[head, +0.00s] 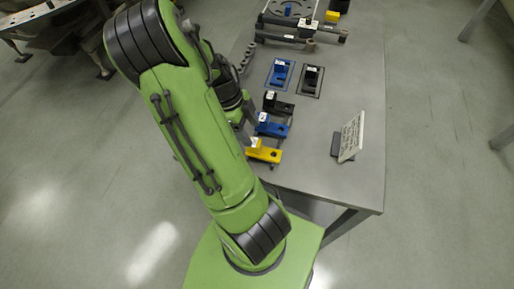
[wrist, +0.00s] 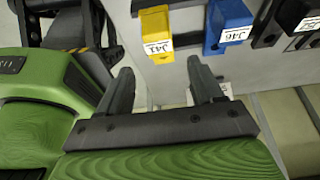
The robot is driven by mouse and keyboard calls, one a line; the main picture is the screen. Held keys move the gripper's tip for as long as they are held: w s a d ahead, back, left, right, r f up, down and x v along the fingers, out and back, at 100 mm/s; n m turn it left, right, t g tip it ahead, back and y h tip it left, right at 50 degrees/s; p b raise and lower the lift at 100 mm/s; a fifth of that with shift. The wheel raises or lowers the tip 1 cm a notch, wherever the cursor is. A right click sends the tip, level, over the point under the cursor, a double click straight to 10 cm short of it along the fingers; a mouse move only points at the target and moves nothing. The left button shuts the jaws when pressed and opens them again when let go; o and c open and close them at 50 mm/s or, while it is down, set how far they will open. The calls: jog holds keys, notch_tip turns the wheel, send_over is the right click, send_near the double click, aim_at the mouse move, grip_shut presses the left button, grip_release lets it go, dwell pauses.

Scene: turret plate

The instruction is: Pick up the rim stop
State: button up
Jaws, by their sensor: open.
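Three labelled parts with upright blocks and flat slotted feet stand in a row on the table: yellow (head: 264,154), blue (head: 272,128) and black (head: 279,106). No label I can read says which thing is the rim stop. In the wrist view the yellow block (wrist: 154,22) is tagged J41 and the blue block (wrist: 228,14) J46; a black block (wrist: 292,14) is cut by the edge. My gripper (wrist: 162,86) is open and empty. The yellow block lies beyond its fingertips, apart from them. In the head view my arm mostly hides the gripper.
A blue part (head: 281,69) and a black part (head: 312,76) stand on dark-edged pads farther back. A plate fixture (head: 290,20) stands at the table's far end. A tilted sign (head: 351,136) stands on the right. The grey table (head: 350,90) is clear around it.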

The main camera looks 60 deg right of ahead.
aim_at(257, 143)
jog(key=shift+a+x, duration=0.1)
jog(key=shift+x, duration=0.5)
jog(key=shift+a+x, duration=0.15)
jog(key=shift+x, duration=0.45)
jog(key=x, duration=0.5)
jog(key=shift+w+d+f, duration=0.1)
jog(key=shift+w+d, duration=0.05)
jog(key=shift+d, duration=0.05)
grip_shut()
